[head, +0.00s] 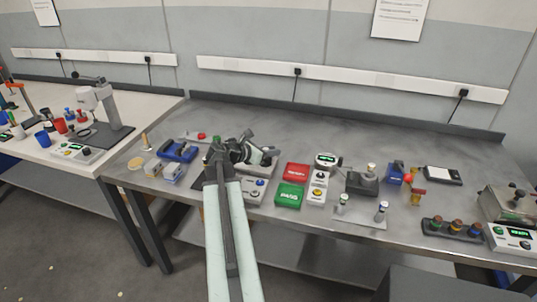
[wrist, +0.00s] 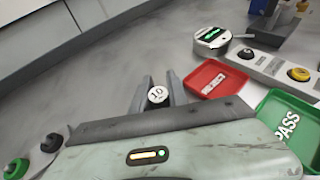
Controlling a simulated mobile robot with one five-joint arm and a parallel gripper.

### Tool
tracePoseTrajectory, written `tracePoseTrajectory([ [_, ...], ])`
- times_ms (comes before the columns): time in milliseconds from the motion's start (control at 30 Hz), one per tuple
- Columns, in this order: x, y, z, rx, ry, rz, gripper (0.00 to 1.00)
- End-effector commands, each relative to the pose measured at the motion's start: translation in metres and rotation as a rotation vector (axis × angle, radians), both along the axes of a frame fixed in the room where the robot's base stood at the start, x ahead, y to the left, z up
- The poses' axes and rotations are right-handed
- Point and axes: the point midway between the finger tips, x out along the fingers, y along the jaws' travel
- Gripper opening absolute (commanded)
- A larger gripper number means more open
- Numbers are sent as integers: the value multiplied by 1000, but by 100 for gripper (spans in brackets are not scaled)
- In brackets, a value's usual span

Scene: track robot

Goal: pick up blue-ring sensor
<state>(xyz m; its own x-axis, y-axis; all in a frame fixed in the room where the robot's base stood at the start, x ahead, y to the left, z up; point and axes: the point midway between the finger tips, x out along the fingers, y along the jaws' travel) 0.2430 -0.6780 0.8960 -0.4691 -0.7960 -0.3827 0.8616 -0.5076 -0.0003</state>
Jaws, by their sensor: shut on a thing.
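My gripper (wrist: 158,88) is shut on a small round piece (wrist: 158,96) with a white face marked "10". The jaws hide its sides, so I cannot tell whether it has a coloured ring. In the head view my arm reaches over the bench and the held piece is not clear. Two small upright metal cylinders stand on a light plate right of centre. The right one (head: 381,211) seems to have a blue ring; the left one (head: 342,203) seems to have a greenish ring. My gripper is well to their left, apart from them.
A red tray (head: 296,172) and a green PASS tray (head: 289,196) lie right of my arm. A round meter (wrist: 211,38) stands behind the red tray in the wrist view. A blue holder (head: 178,152) stands to the left. Bare bench lies behind my gripper.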

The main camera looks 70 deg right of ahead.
Motion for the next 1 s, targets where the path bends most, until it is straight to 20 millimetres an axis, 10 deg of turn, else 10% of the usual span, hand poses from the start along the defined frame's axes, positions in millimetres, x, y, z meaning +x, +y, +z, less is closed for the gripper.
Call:
tracePoseTrajectory([
  [600,-1,0,99,0,0,-1,0],
  [1000,4,1,100,0,0,6,0],
])
